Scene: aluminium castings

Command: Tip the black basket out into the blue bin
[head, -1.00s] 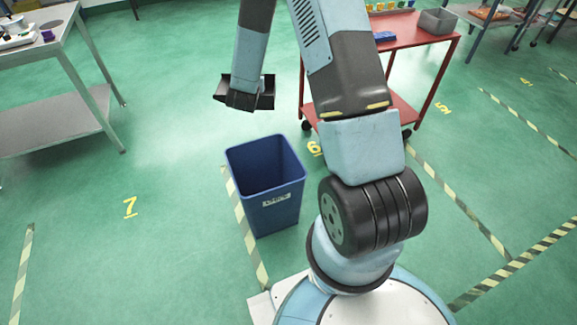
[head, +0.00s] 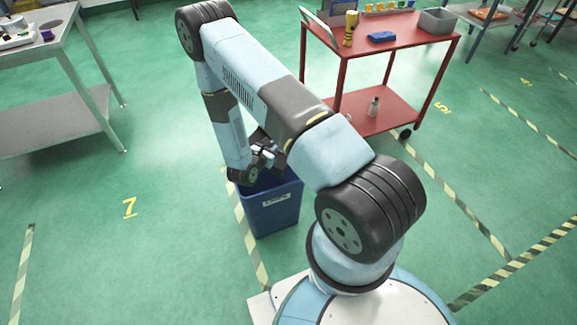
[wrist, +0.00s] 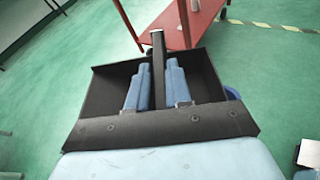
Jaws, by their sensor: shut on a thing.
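The blue bin (head: 270,212) stands on the floor in front of my base, its mouth partly covered by my arm in the head view. A bit of its blue rim shows at the right in the wrist view (wrist: 235,92). My gripper (head: 268,152) is at the bin's far side, around rim height or above. In the wrist view my gripper (wrist: 157,88) has its two blue-grey fingers closed on a black upright bar of the black basket (wrist: 207,75). The basket's dark walls show on both sides of the fingers. Its contents are not visible, and its exact tilt is unclear.
A red trolley (head: 400,50) with a bottle, a blue item and a grey tub stands behind the bin to the right. A grey table (head: 60,130) stands at the left. The green floor left of the bin is free.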

